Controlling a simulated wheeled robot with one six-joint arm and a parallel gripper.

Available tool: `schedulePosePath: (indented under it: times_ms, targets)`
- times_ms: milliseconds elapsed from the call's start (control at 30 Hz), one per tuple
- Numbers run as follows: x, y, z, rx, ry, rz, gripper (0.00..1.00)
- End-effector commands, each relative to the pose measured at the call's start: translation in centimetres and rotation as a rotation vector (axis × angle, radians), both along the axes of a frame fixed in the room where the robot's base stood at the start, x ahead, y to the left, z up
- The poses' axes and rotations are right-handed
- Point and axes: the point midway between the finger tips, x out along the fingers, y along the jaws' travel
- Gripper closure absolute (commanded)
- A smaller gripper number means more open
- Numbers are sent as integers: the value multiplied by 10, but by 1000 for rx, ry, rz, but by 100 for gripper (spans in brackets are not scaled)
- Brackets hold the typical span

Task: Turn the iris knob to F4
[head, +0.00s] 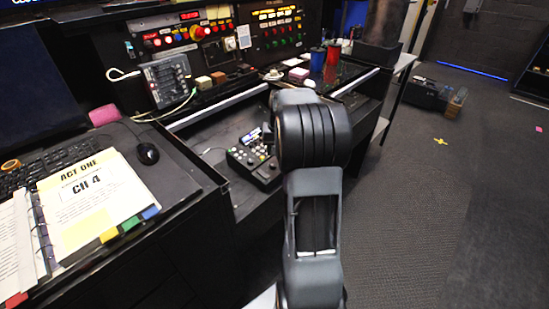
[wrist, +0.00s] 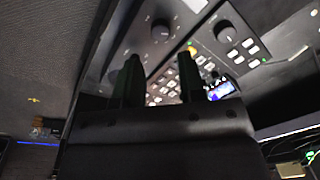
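A small black control desk (head: 258,158) with a screen, lit buttons and dark knobs sits on the lowered shelf of the console. In the wrist view its panel is close and tilted. One round dark knob (wrist: 160,31) is beyond my fingers, and another knob (wrist: 225,31) is to the right. I cannot read any label, so I cannot tell which is the iris knob or where F4 is. My gripper (wrist: 159,78) is open and empty, its two dark fingers apart and short of the panel's knobs. My arm hides the gripper in the head view.
A binder (head: 92,195) and mouse (head: 147,153) lie on the left desk. A grey button box (head: 166,82), cups (head: 317,58) and control panels line the back. The shelf's edges flank the control desk. Open floor (head: 430,200) is on the right.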

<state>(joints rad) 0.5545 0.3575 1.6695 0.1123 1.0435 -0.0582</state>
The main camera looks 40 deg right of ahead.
Motion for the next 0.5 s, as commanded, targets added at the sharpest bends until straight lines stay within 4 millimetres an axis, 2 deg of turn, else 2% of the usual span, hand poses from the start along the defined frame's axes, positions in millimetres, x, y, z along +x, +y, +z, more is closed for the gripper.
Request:
schedulePosePath:
  times_ms: [33, 200, 500]
  targets:
    - [-1, -1, 13, -2, -3, 0, 63]
    - [-5, -2, 41, -2, -1, -1, 63]
    - [-8, -4, 65, -1, 1, -1, 63]
